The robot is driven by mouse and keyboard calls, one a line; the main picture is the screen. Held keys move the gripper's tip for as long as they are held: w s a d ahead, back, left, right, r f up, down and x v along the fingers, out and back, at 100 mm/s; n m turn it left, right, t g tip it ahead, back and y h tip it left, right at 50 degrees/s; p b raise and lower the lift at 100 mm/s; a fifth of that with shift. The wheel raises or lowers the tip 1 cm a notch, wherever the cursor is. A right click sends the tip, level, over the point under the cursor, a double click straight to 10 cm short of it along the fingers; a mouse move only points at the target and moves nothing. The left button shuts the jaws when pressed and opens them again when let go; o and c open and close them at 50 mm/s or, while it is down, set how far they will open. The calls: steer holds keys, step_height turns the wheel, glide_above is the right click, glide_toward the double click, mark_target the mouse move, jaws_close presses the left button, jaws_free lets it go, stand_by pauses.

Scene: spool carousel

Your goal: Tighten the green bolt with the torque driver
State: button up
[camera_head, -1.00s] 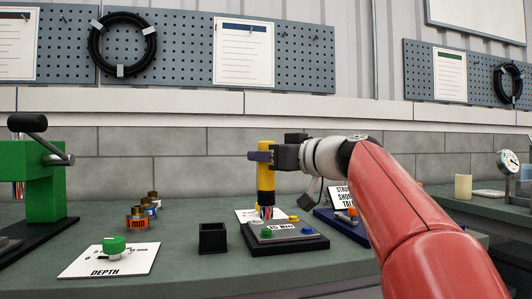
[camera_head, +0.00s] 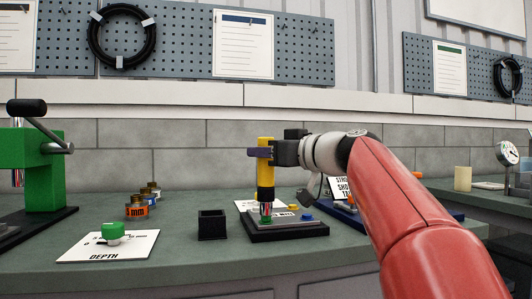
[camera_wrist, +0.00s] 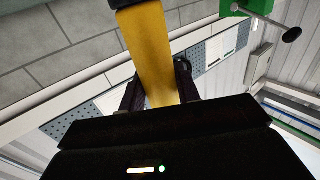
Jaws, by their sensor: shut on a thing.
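My gripper (camera_head: 262,153) is shut on the torque driver (camera_head: 265,177), yellow with black bands, and holds it upright. In the wrist view the driver's yellow body (camera_wrist: 152,55) stands between the two dark fingers (camera_wrist: 160,92). A yellow bolt (camera_head: 293,208) and a blue bolt (camera_head: 306,217) show on the same plate, to the right.
A black open box (camera_head: 212,226) stands left of the plate. A green knob (camera_head: 112,232) sits on a "DEPTH" card. Several small spools (camera_head: 137,210) and a green lever press (camera_head: 44,178) are farther left. A blue tray and a sign stand behind my arm.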

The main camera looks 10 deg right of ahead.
steer(key=shift+f+b, duration=0.3)
steer(key=shift+f, duration=0.05)
stand_by(1.5)
steer(key=shift+r, duration=0.1)
steer(key=shift+r+p, duration=1.9)
steer(key=shift+r, duration=0.7)
